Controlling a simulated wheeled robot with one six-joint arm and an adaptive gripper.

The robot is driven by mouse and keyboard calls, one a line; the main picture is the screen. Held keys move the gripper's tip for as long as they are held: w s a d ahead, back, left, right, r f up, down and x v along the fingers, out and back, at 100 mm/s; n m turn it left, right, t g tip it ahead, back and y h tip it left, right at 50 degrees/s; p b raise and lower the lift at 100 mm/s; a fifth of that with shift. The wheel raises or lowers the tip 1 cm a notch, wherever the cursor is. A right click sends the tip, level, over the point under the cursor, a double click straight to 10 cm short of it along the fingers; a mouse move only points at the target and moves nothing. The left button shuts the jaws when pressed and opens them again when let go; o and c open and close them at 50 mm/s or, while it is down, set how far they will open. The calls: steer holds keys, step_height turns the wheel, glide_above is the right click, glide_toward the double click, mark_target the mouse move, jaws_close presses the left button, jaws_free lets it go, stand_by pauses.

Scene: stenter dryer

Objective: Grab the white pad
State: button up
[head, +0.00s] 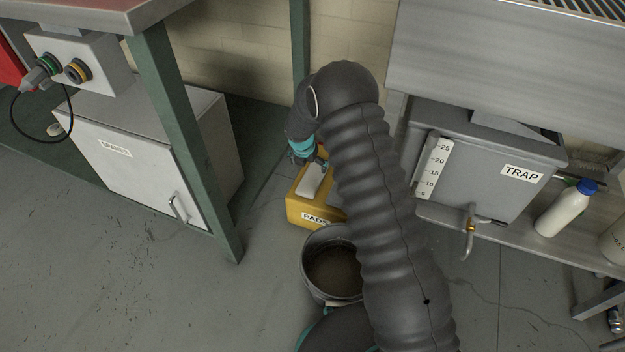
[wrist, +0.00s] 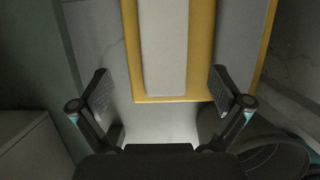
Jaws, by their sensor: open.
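A white pad (head: 312,181) lies in a yellow box (head: 296,211) labelled PADS on the floor, partly behind my arm. In the wrist view the white pad (wrist: 164,45) runs up the middle, beside a grey strip (wrist: 238,40) that looks like another pad. The yellow box (wrist: 203,40) shows around them. My gripper (wrist: 160,88) is open and empty. Its fingers stand on either side of the white pad's near end in that view, apart from it. In the head view my gripper (head: 316,158) is at the box's far end, mostly hidden by my arm.
A bucket of dark liquid (head: 332,272) stands just in front of the box. A green table leg (head: 190,140) and a white cabinet (head: 130,150) are to the left. A grey TRAP tank (head: 490,170) and a white bottle (head: 563,210) are to the right.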

mark_target(313, 176)
steer(key=shift+s+d+b+x, duration=0.1)
steer(key=shift+b+x, duration=0.1)
steer(key=shift+x, duration=1.7)
steer(key=shift+s+d+b+x, duration=0.1)
steer(key=shift+s+b+x, duration=0.1)
steer(key=shift+x, duration=1.65)
steer(key=c, duration=1)
